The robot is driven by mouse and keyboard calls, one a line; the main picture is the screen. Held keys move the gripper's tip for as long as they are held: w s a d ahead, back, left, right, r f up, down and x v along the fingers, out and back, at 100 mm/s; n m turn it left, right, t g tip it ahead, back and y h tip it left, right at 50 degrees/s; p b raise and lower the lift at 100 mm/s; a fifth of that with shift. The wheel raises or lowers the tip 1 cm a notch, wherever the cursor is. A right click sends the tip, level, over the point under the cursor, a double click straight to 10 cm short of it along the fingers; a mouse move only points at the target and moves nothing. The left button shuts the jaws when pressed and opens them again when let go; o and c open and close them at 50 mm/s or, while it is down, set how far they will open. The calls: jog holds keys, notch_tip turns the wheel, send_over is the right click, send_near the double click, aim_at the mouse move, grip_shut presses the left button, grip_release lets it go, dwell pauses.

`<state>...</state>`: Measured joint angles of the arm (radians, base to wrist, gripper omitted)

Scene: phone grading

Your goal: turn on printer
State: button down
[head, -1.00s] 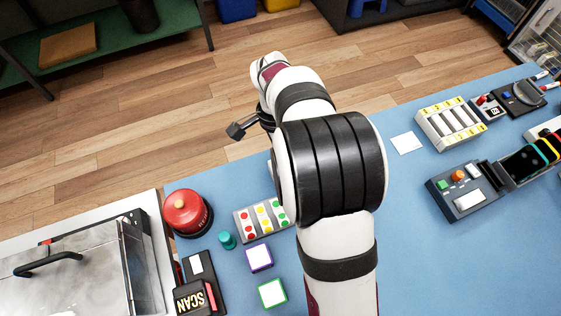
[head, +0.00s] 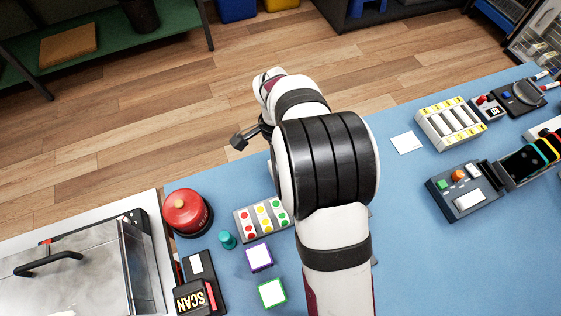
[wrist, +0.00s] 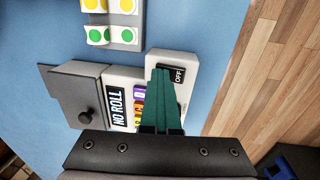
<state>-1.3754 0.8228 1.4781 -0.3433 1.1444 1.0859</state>
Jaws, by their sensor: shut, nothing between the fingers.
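The printer (wrist: 153,59) shows in the wrist view as a pale body with a grey side part (wrist: 82,93) bearing a dark knob. Its display (wrist: 117,106) reads "NO ROLL", and coloured buttons (wrist: 138,106) lie beside it. A dark switch (wrist: 178,74) marked "OFF" sits near the printer's far edge. My gripper (wrist: 163,72) is shut and empty, its teal fingers over the printer with their tips just left of the switch. I cannot tell whether they touch it. In the head view my arm hides the printer and the fingers.
Bare blue table (head: 410,260) lies to the right, with an orange-buttoned device (head: 465,190) beyond.

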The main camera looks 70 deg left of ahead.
jog(key=shift+a+f, duration=0.1)
jog(key=shift+a, duration=0.6)
notch_tip(320, 180, up, 14)
jog(key=a, duration=0.2)
jog(key=shift+d+r, duration=0.2)
jog(key=shift+d, duration=0.5)
jog(key=f, duration=0.4)
jog(key=d+f, duration=0.1)
jog(key=f, duration=0.4)
jog(key=d+f, duration=0.1)
jog(key=f, duration=0.4)
